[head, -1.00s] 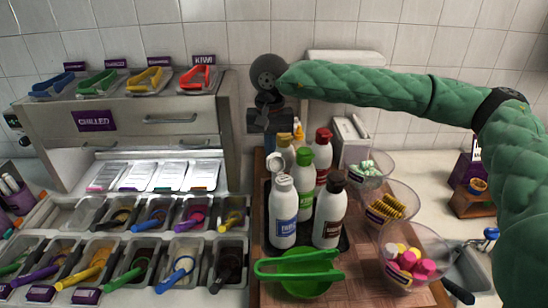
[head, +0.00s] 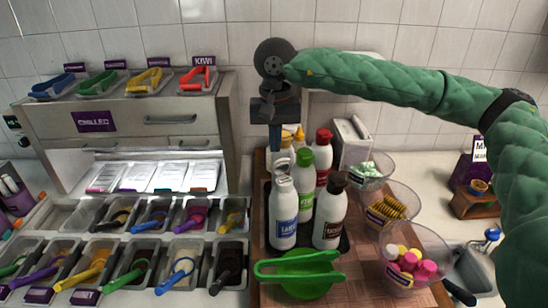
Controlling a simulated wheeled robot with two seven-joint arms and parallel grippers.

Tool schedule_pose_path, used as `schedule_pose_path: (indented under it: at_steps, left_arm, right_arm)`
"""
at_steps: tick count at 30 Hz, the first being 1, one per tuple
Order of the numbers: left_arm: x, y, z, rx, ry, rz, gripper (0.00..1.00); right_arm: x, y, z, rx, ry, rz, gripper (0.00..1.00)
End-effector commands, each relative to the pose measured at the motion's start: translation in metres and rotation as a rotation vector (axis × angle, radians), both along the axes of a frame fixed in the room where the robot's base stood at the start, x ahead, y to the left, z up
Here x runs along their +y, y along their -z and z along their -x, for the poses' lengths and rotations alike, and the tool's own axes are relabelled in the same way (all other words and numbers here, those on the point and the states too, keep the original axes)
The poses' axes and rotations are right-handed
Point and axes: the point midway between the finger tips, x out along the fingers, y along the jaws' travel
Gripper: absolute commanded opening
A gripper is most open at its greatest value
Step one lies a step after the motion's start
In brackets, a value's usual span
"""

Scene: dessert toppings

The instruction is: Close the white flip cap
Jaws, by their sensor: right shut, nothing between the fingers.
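The white bottle with a blue label (head: 283,220) stands upright at the front left of the bottle group. Its white flip cap (head: 281,168) stands raised above the bottle neck and is not pressed flat. My right gripper (head: 275,145) is shut and empty. It points straight down behind and above the cap, in front of the yellow-capped bottles. I cannot tell whether the fingertips touch the cap. My left gripper is not in view.
Green-capped (head: 305,185), brown-capped (head: 330,212) and red-capped (head: 323,160) bottles crowd close on the right. Green tongs lie on a green bowl (head: 305,288) in front. Clear topping bowls (head: 413,248) line the board's right side. Topping bins (head: 183,262) stand left.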

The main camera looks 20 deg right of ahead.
Motion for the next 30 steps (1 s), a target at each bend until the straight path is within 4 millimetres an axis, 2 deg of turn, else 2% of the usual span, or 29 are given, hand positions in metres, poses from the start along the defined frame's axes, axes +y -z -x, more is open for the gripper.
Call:
schedule_pose_path:
  at_steps: [16, 30]
  left_arm:
    - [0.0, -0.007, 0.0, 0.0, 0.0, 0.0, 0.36]
    - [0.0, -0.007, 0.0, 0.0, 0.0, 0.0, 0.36]
  right_arm:
    - [0.0, -0.052, 0.0, -0.001, 0.0, 0.001, 0.0]
    - [0.0, -0.056, 0.0, -0.001, 0.0, 0.0, 0.0]
